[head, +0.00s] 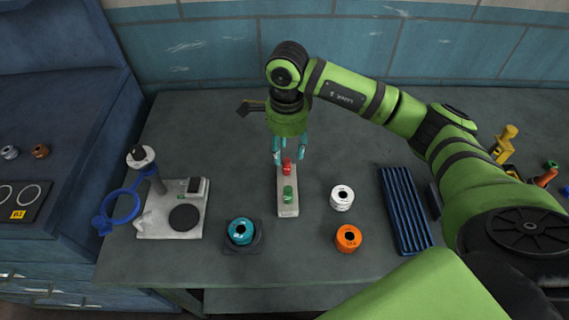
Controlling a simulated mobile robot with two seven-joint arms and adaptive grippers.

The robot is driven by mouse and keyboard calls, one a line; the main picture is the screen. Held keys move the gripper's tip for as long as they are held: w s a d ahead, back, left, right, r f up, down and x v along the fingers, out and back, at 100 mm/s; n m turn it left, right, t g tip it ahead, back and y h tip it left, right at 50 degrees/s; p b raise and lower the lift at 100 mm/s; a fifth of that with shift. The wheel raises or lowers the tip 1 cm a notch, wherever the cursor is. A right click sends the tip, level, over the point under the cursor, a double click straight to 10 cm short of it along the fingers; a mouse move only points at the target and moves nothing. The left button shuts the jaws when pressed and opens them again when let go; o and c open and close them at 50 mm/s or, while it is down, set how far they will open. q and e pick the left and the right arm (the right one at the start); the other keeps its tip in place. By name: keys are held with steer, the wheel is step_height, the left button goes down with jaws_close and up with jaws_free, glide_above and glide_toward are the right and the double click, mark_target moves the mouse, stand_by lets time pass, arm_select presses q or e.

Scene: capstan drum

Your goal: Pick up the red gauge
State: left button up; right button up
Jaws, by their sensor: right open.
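The red gauge (287,167) sits at the far end of a narrow pale block (288,208) near the middle of the table. A green piece (288,193) of similar size sits on the same block, nearer to me. My right gripper (290,153) points down above the red gauge, its teal fingers apart, one on each side of its far end. I cannot tell whether the fingers touch it. My left gripper does not show.
A white ring (341,198), an orange ring (348,238) and a teal ring (240,231) on a dark base stand nearby. A stand with a blue hoop (118,207) is left. A ribbed blue tray (405,210) is right. The front table middle is clear.

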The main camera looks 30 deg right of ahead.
mark_target(287, 160)
steer(key=shift+s+f, duration=0.15)
steer(key=shift+f, duration=0.3)
step_height(287, 160, down, 4)
steer(key=p, duration=0.3)
steer(key=shift+f, duration=0.75)
jaws_close()
